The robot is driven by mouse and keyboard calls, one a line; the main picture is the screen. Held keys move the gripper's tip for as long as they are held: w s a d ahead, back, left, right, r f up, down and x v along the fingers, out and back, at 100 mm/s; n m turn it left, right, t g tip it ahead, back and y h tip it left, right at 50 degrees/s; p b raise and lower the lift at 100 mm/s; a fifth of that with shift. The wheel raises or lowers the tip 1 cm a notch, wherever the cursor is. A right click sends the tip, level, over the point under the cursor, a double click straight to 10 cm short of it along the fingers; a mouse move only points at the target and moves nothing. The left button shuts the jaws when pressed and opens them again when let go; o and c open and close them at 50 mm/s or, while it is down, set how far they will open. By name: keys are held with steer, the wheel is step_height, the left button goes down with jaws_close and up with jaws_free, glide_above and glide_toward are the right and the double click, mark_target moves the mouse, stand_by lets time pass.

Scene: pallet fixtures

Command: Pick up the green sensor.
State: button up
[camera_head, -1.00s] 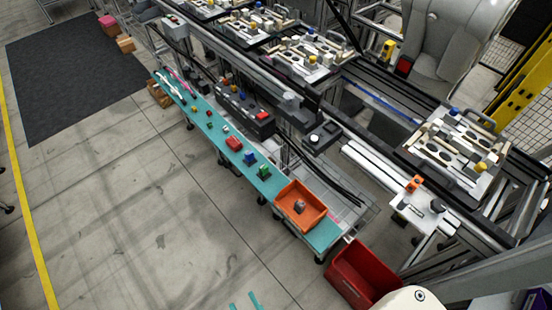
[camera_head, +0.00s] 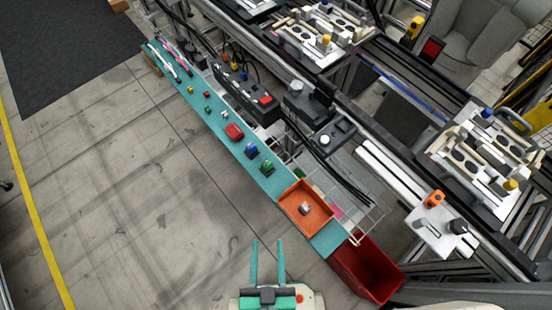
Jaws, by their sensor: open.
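A green block-like part (camera_head: 267,167), which looks like the green sensor, sits on the narrow teal shelf (camera_head: 327,239), between a blue part (camera_head: 251,150) and an orange bin. A much smaller green piece (camera_head: 208,110) lies farther up the same shelf. My gripper (camera_head: 268,243) is at the bottom of the view, with two long teal fingers spread apart and nothing between them. It is over the floor, below the green part in the picture and apart from it.
The orange bin (camera_head: 291,207) holds a grey object. A red bin (camera_head: 365,262) stands at the shelf's lower end. A red part (camera_head: 234,131) and several small pieces are farther up the shelf. A black control box (camera_head: 240,97) and wire rack are behind. Floor left is clear.

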steer(key=w+a+f+m+g+h, duration=0.15)
steer(key=a+f+m+g, duration=0.3)
steer(key=a+f, duration=0.6)
steer(key=w+a+f+m+g+y, duration=0.1)
steer(key=w+a+g, duration=0.1)
steer(key=w+a, duration=0.35)
steer(key=w+a+m+g+y, duration=0.1)
steer(key=w+a+g, duration=0.1)
steer(key=w, duration=0.6)
steer(key=w+r+g, duration=0.1)
steer(key=w, duration=0.5)
step_height(320, 180, up, 11)
steer(key=m+g, duration=0.4)
steer(key=g, duration=0.1)
glide_above(267, 163)
steer(key=shift+n, duration=0.35)
steer(key=shift+w+a+f, duration=0.15)
steer(key=shift+f, duration=1.15)
steer(key=shift+w+a+f, duration=0.1)
steer(key=shift+w+f, duration=0.05)
steer(key=shift+f, duration=1.15)
steer(key=f, duration=0.5)
steer(key=shift+s, duration=0.25)
steer(key=shift+d, duration=0.3)
steer(key=shift+c, duration=1)
steer(key=shift+s+a, duration=0.1)
jaws_close()
